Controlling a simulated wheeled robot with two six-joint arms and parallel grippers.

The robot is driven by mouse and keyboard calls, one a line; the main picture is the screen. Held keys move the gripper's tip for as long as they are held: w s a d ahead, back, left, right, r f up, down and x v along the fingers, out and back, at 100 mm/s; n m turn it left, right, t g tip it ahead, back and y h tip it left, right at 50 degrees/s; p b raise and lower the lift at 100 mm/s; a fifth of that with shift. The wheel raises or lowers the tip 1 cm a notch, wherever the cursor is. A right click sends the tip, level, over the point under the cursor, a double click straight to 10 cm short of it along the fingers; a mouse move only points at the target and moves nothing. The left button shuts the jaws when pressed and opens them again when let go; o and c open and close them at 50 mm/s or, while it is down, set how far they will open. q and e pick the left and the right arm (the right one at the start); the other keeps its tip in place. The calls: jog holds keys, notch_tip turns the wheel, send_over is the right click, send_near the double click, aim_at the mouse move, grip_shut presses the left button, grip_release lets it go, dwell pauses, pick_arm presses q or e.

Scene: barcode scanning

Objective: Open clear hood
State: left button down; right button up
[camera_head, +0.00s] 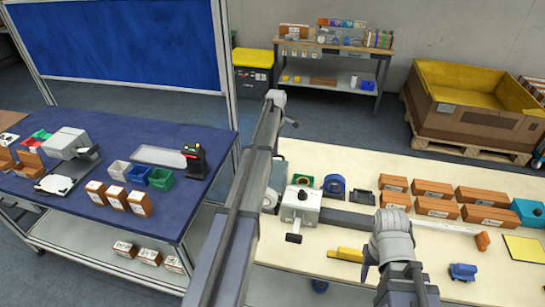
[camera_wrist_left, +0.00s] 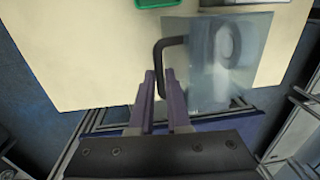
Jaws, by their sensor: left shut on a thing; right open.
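The clear hood (camera_wrist_left: 225,65) is a see-through panel in the left wrist view, tilted and above the cream table. Its black U-shaped handle (camera_wrist_left: 158,56) sticks out at the left. My left gripper (camera_wrist_left: 160,80) is shut on this handle, with one finger on each side of it. In the head view my own left arm hides the left gripper, and I cannot make out the hood clearly. My right gripper (camera_head: 365,265) is open above the cream table, beside a yellow object (camera_head: 347,254).
The cream table (camera_head: 300,252) holds a white box-shaped device (camera_head: 300,206), a blue roll (camera_head: 334,186) and several brown boxes (camera_head: 436,207). A blue-topped table (camera_head: 130,230) stands left.

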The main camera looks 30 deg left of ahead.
pick_arm(q)
jog(key=shift+w+a+f+b, duration=0.15)
jog(key=shift+w+f+b, duration=0.1)
jog(key=shift+w+f, duration=0.25)
jog(key=shift+w+a+f+b, duration=0.15)
jog(key=shift+w+f+b, duration=0.15)
jog(key=shift+w, duration=0.25)
jog(key=c, duration=1.5)
grip_release()
jog(key=o, duration=0.6)
jog(key=shift+s+r, duration=0.1)
jog(key=shift+s, duration=0.05)
pick_arm(e)
jog(key=shift+f, duration=0.75)
pick_arm(q)
jog(key=shift+r, duration=0.1)
pick_arm(e)
jog(key=shift+r, duration=0.15)
pick_arm(q)
jog(key=r+p, duration=0.7)
jog(key=p, duration=0.1)
jog(key=shift+w+r, duration=0.3)
pick_arm(e)
notch_tip(320, 180, up, 8)
jog(key=shift+f, duration=0.2)
